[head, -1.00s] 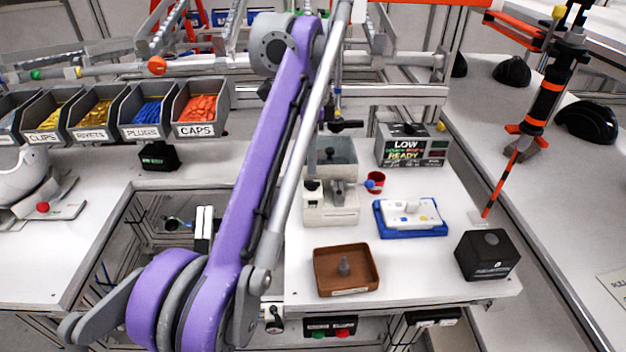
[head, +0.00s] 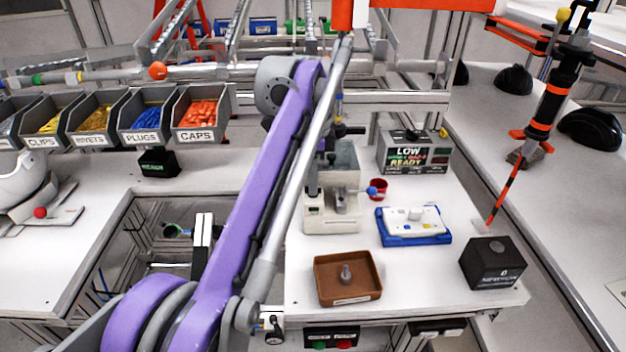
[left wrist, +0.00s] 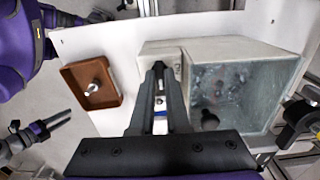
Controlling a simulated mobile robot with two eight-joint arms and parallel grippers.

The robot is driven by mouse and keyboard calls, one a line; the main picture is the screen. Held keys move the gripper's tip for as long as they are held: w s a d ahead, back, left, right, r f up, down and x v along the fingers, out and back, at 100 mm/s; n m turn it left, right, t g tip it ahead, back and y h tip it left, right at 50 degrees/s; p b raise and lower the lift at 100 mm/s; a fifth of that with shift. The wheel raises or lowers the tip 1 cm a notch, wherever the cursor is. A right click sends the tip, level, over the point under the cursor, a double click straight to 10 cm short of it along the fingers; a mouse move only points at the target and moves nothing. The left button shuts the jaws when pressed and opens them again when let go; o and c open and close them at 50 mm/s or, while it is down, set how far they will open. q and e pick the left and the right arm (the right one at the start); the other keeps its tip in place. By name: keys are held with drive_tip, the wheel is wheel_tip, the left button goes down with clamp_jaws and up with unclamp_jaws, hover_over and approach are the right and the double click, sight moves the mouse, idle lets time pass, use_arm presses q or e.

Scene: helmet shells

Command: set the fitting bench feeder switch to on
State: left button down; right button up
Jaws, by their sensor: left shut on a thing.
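The fitting bench feeder (head: 330,222) is a pale box with a clear hopper behind it, right of my left arm. In the left wrist view its pale body (left wrist: 160,48) lies under my left gripper (left wrist: 158,72). The dark fingers are closed together on a small part at the feeder body, which I take to be the switch; the fingers cover most of it, so its setting cannot be told. In the head view the purple arm crosses the middle, and I cannot make out the fingers. A purple-and-black part of mine shows at the wrist view's lower left.
A brown tray (head: 347,294) with a bolt stands in front of the feeder. A blue-and-white fixture (head: 412,238), a black box (head: 492,262) and a display box (head: 413,160) reading LOW and READY stand to the right. The clear hopper (left wrist: 235,85) is close beside my fingers.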

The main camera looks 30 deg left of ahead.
idle(0.4)
use_arm(q)
drive_tip(key=n+p, duration=0.2)
drive_tip(key=n, duration=0.1)
drive_tip(key=shift+r+p, duration=0.15)
drive_tip(key=shift+p, duration=0.15)
drive_tip(key=n+p, duration=0.3)
drive_tip(key=n, duration=0.2)
drive_tip(key=shift+n, duration=0.3)
drive_tip(key=n+p, duration=0.1)
drive_tip(key=n, duration=0.3)
drive_tip(key=n+p, duration=0.1)
drive_tip(key=n, duration=0.4)
drive_tip(key=shift+p, duration=0.3)
drive_tip(key=shift+n, duration=0.3)
drive_tip(key=c, duration=0.9)
unclamp_jaws()
